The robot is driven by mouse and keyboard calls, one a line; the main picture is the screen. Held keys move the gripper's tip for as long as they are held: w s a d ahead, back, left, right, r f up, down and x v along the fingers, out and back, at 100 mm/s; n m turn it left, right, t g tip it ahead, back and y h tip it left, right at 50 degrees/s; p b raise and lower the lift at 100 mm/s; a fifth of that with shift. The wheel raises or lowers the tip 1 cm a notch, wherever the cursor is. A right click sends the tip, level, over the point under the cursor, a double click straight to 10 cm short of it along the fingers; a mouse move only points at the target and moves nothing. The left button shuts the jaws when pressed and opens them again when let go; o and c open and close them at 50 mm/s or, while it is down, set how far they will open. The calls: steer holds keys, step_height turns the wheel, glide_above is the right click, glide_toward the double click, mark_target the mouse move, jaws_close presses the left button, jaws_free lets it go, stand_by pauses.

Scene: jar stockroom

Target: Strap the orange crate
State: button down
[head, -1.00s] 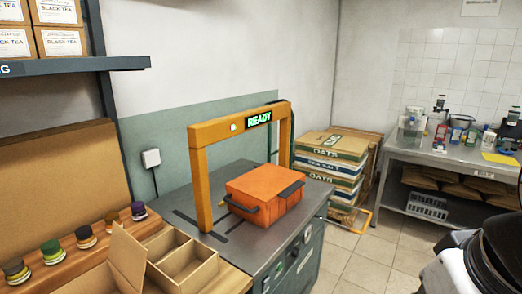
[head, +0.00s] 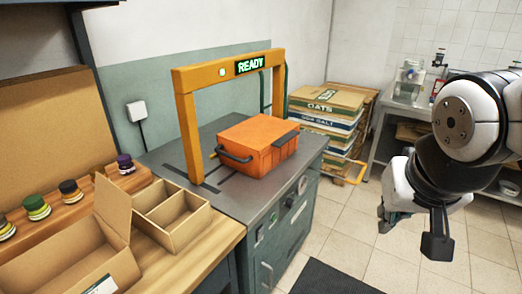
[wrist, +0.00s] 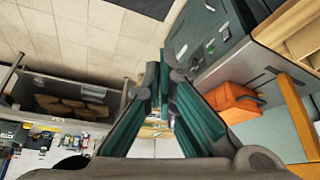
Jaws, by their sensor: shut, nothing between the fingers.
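The orange crate (head: 258,142), closed with a lid and dark handles, sits upright on the grey top of the strapping machine (head: 228,195). It stands beside the machine's orange arch (head: 188,125), whose display (head: 250,65) reads READY in green. The crate also shows in the wrist view (wrist: 232,100), beyond the fingers and to the right. My gripper (head: 388,222) is in the air to the right of the machine, well apart from the crate. In the wrist view its teal-padded fingers (wrist: 160,80) are shut and empty.
A wooden counter with open cardboard boxes (head: 172,212) and several small jars (head: 68,190) is at the left. Stacked oats and sea salt sacks (head: 326,105) stand behind the machine. A steel table is at the back right. Tiled floor with a dark mat (head: 340,278) is clear before the machine.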

mark_target(274, 217)
steer(key=w+d+f+m+t+b, duration=0.1)
steer(key=w+f+m+t+b, duration=0.25)
steer(key=w+f+b, duration=1.3)
steer(key=w+a+f+m+t+y+b, duration=0.1)
steer(key=w+f+m+y+b, duration=0.1)
steer(key=w+f, duration=0.6)
steer(key=w+a+f+m+t+y+b, duration=0.1)
steer(key=w+f+m+b, duration=0.4)
steer(key=f, duration=1.2)
steer(key=w+a+y, duration=0.1)
steer(key=w+y, duration=0.1)
steer(key=w, duration=0.2)
steer(key=shift+w+a, duration=0.3)
steer(key=w+a+b, duration=0.4)
steer(key=w+a, duration=0.1)
steer(key=a, duration=0.2)
steer(key=shift+w+a, duration=0.15)
steer(key=shift+w+a, duration=0.2)
steer(key=shift+a, duration=0.05)
